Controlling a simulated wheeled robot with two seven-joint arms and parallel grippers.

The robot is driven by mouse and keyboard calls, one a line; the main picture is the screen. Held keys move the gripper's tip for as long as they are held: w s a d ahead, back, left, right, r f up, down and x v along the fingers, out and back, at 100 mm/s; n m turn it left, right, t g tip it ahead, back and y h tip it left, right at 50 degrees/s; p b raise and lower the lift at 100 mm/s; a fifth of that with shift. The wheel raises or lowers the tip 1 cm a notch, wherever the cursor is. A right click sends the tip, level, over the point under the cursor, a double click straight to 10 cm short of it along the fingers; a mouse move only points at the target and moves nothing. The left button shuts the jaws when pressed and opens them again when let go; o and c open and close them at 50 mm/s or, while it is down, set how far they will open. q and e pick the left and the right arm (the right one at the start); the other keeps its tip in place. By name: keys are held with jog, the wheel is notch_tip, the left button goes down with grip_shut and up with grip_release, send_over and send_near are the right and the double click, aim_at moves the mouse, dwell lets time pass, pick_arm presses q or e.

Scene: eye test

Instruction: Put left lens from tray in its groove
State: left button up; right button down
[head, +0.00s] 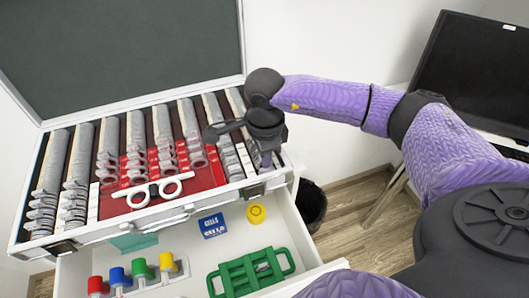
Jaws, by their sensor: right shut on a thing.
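An open lens case (180,213) holds several rows of upright lenses (48,165) in its grooves. A red tray panel (203,180) lies in its middle, with white trial frames (155,191) at its front edge. My right gripper (266,158) is over the right end of the case, beside the rightmost lens row (236,104). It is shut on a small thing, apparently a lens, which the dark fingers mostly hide. I cannot tell which lens it is or whether it touches a groove. My left gripper is not in view.
An open drawer below holds a green rack (248,274), a blue box (212,226), a yellow round piece (256,213) and several coloured pegs (139,267). The raised case lid (120,50) stands behind. A black bin (311,205) and a monitor (475,70) are to the right.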

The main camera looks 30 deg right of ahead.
jog(key=shift+f+b, duration=0.4)
jog(key=shift+f, duration=0.25)
jog(key=c, duration=0.7)
grip_release()
jog(key=shift+o, duration=0.2)
notch_tip(320, 180, up, 10)
jog(key=shift+r+p, duration=0.1)
jog(key=shift+p, duration=0.85)
